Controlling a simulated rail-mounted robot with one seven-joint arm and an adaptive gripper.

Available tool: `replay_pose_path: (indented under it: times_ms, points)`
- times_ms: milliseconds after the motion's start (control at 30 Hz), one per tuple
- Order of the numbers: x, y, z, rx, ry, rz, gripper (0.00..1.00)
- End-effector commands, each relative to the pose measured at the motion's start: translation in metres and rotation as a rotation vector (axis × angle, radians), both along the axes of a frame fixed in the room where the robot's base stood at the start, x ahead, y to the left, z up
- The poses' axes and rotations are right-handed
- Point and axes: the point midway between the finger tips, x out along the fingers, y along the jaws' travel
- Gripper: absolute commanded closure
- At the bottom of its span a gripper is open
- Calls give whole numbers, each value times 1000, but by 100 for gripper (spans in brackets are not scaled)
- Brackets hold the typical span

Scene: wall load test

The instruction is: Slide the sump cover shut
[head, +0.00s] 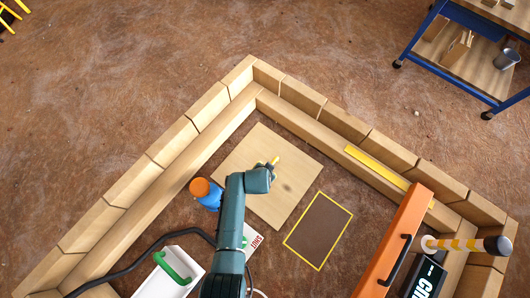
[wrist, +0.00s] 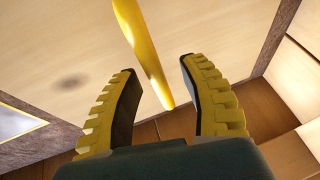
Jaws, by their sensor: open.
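The sump cover is a pale square wooden panel (head: 297,175) lying on the dirt floor inside the block enclosure. A yellow bar handle (head: 275,161) stands on it. A yellow-edged dark rectangle (head: 318,230), seemingly the sump opening, lies uncovered to the cover's lower right. My gripper is over the cover by the handle; my arm hides part of the panel in the head view. In the wrist view, my gripper (wrist: 157,68) is open and the yellow handle (wrist: 140,45) slants down between its fingers, with no clear contact. The cover (wrist: 55,45) fills the upper background there.
A blue and orange object (head: 206,193) stands left of my arm. A white box (head: 165,280) with a green handle, a cable and a sign (head: 253,240) lie nearby. An orange beam (head: 395,240) and a striped cylinder (head: 460,243) are at right. Timber blocks (head: 340,117) ring the area.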

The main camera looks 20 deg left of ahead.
Motion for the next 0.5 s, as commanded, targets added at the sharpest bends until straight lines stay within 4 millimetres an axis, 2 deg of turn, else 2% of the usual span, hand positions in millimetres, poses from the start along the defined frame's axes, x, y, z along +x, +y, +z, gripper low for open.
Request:
replay_pose_path:
  times_ms: [167, 500]
  points:
    - [-8, -2, 17, 1, -2, 0, 57]
    - [-41, -10, 90, 1, -2, 2, 57]
